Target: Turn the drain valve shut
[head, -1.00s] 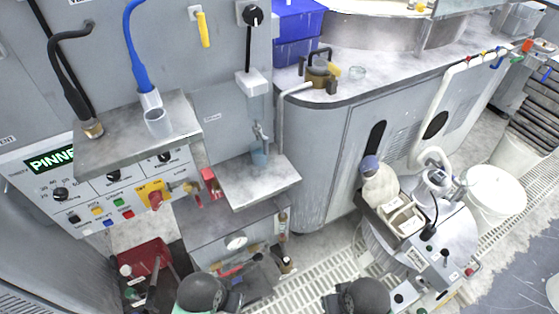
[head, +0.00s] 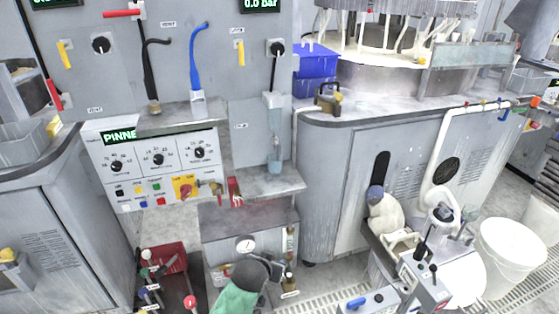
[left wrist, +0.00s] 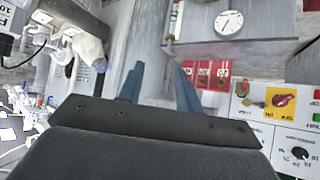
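No part is clearly labelled as the drain valve. Small brass fittings (head: 289,282) show at the right edge of the grey gauge box (head: 222,226). My left gripper (head: 276,268) is low in front of the gauge box. In the left wrist view its two blue-grey fingers (left wrist: 160,85) are apart with nothing visible between them. A small fitting (left wrist: 169,45) shows beyond them at the box edge. My right gripper is out of view.
The control panel (head: 130,190) has knobs, buttons and a yellow switch plate. A metal shelf (head: 262,184) juts out above the gauge box. A red tool tray (head: 170,257) stands at lower left. A white bucket (head: 512,250) and cluttered cart (head: 415,275) are at right.

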